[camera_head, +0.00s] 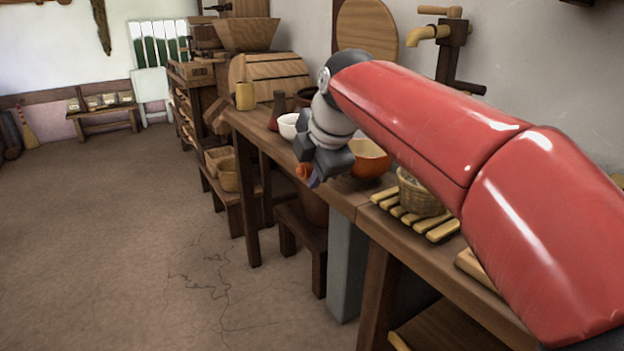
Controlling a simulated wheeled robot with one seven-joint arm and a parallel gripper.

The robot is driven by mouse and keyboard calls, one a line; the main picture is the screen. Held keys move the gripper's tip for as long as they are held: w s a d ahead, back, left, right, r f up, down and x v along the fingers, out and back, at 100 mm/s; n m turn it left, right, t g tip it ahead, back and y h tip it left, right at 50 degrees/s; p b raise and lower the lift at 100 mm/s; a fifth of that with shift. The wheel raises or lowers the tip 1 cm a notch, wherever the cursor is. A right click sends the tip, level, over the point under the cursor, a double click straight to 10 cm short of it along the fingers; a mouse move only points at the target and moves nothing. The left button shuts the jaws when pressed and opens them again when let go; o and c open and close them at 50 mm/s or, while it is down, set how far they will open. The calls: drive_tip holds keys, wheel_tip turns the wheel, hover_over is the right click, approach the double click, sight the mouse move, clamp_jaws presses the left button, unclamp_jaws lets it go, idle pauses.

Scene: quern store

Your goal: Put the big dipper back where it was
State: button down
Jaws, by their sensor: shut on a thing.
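My gripper (310,177) hangs at the front edge of the long wooden bench (346,197), pointing down. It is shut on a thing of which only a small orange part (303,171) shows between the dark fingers. I cannot tell from this view whether that is the big dipper; its shape is hidden by the gripper. No other dipper can be made out clearly. An orange bowl (369,160) stands on the bench just right of the gripper, partly behind my arm.
A white bowl (288,126), a dark conical vessel (279,108) and a yellow mug (244,97) stand left of the gripper. A basket (420,195) sits on a slatted rack (440,231) to the right. The floor at left is clear.

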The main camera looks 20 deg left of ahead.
drive_tip(key=shift+f, duration=0.5)
drive_tip(key=c, duration=1.2)
unclamp_jaws()
drive_tip(key=shift+r, duration=0.35)
drive_tip(key=p+v, duration=0.2)
drive_tip(key=v, duration=0.9)
drive_tip(key=shift+s+d+r, duration=0.15)
drive_tip(key=shift+s+r, duration=0.05)
drive_tip(key=shift+s, duration=0.05)
